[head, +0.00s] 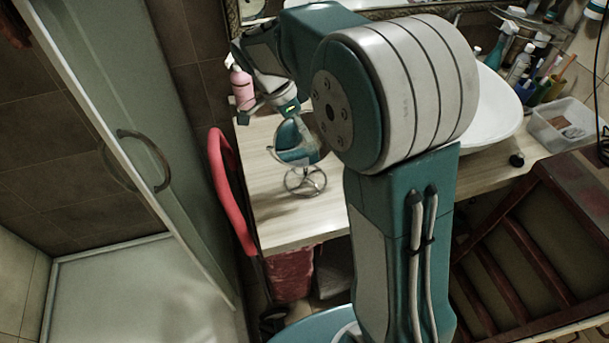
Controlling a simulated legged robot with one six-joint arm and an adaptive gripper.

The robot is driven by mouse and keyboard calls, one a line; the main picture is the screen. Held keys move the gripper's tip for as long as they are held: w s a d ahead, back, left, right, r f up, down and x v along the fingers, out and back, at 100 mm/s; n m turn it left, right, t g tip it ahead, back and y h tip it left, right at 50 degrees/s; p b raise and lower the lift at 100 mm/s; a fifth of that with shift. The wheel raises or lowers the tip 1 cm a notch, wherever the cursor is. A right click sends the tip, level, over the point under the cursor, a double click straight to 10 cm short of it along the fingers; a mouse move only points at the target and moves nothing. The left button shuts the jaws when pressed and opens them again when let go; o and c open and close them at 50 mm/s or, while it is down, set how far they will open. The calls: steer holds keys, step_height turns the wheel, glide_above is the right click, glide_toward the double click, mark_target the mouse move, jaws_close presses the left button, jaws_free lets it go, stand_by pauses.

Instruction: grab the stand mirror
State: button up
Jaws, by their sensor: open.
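The stand mirror (297,142) stands on the pale wooden counter (275,224). It has a small tilted round head, which shows teal and pale patches like a reflection of my arm, and a thin metal ring base (305,182). My gripper (268,110) is above and slightly left of the mirror head, pointing down. It is open, with nothing seen between its fingers. It is close to the top of the mirror head; I cannot tell whether they touch. My arm hides part of the counter to the right of the mirror.
A pink bottle (242,88) stands left of my gripper. A white basin (497,112), several bottles and a clear tray (562,124) are on the right. A red curved rail (229,185) borders the counter's left end. The counter in front of the mirror is clear.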

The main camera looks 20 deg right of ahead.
steer(key=shift+d+f, duration=0.25)
steer(key=shift+f, duration=0.05)
jaws_close()
